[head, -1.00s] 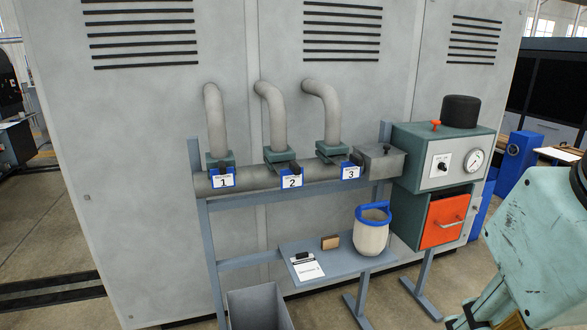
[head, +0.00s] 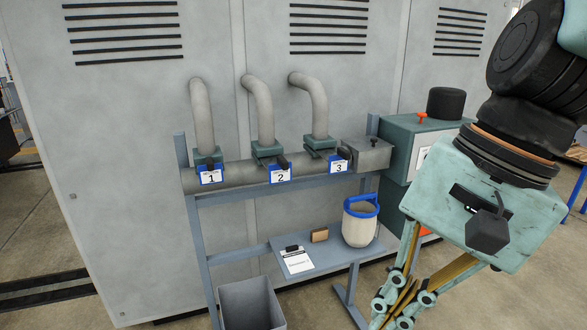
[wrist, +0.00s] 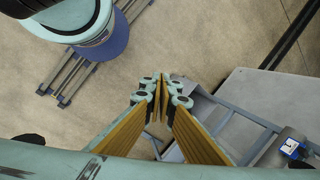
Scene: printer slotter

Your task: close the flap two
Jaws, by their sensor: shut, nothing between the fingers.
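Flap two is the green gate with a dark handle (head: 283,162) where the middle grey pipe meets the horizontal duct. Its blue-framed label "2" (head: 281,174) sits just below. Similar gates with label "1" (head: 211,176) and label "3" (head: 339,166) stand to its left and right. My gripper (head: 390,315) is shut and empty, low at the front right of the head view, pointing down and well apart from flap two. In the wrist view its closed fingers (wrist: 160,88) hang over floor and frame. A blue-framed label (wrist: 290,148) shows there, its number unclear.
A blue-grey frame (head: 250,190) carries the duct. Its lower shelf (head: 335,255) holds a clipboard (head: 297,260), a brown block (head: 319,235) and a blue-rimmed bucket (head: 360,228). A grey bin (head: 250,300) stands below. A green box (head: 398,140) stands at right.

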